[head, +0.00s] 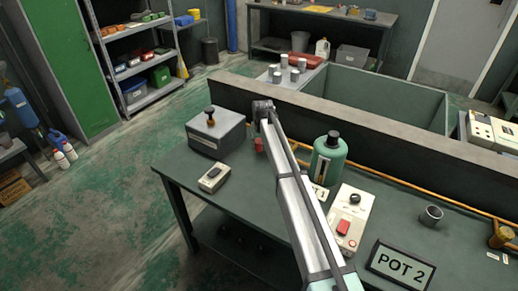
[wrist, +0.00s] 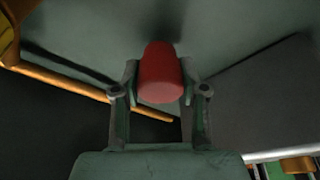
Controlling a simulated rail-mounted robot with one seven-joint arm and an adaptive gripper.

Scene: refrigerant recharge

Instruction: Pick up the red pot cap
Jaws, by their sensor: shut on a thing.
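The red pot cap (wrist: 161,74) is a rounded red piece between the two fingers of my gripper (wrist: 160,92) in the wrist view. The fingers touch it from both sides, so my gripper is shut on it. In the head view the red pot cap (head: 259,145) shows small just below the end of my arm, between the grey box and the green bottle. My arm hides most of the gripper there. I cannot tell whether the cap touches the table or is held just above it.
A dark low wall (head: 350,122) runs behind.

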